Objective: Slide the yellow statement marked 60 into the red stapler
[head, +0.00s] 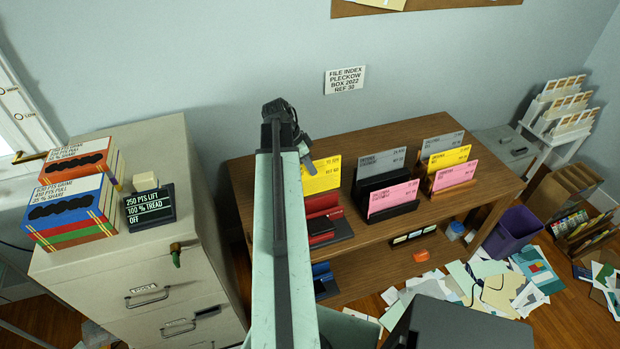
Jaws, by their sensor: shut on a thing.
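The yellow statement (321,176) stands upright above the back of the red stapler (321,228) at the table's left end. Its printing is too small to read surely. My gripper (305,157) is at the sheet's upper left, shut on the yellow statement; my arm hides the sheet's left part and some of the fingers. The red stapler sits on a dark base, its left side partly hidden by my arm. I cannot tell whether the sheet's lower edge is inside the stapler or just behind it.
A blue device (322,270) is on the shelf below. A filing cabinet (150,260) stands left. Papers (500,288) litter the floor.

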